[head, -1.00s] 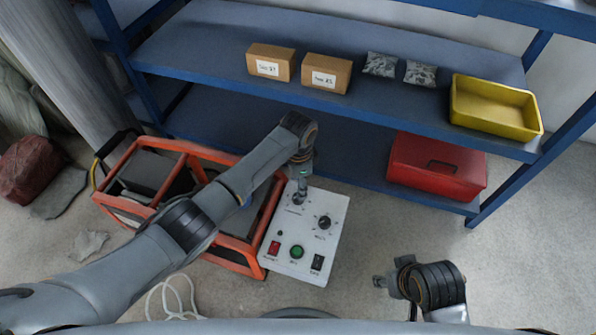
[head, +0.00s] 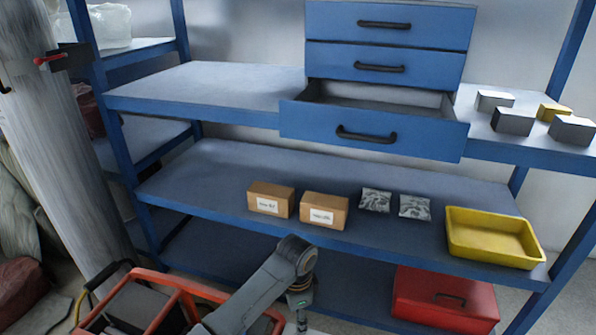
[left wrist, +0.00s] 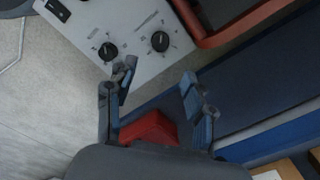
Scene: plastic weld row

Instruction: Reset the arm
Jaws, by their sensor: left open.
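My left arm comes in from the lower left of the head view, its wrist in front of the lower shelf. My left gripper (head: 302,318) points down and is cut off by the bottom edge. In the left wrist view my left gripper (left wrist: 157,85) is open, with nothing between its fingertips. The white control panel (left wrist: 135,28) with black knobs lies just beyond the fingers there. One finger overlaps the panel's edge in the picture; I cannot tell whether it touches. My right gripper is not in view.
A blue shelf rack (head: 230,180) carries two cardboard boxes (head: 296,207), two silver packets, a yellow bin (head: 490,240) and a red toolbox (head: 443,300). Above, a blue drawer unit has its bottom drawer (head: 372,133) pulled out. An orange frame (head: 165,280) stands at lower left.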

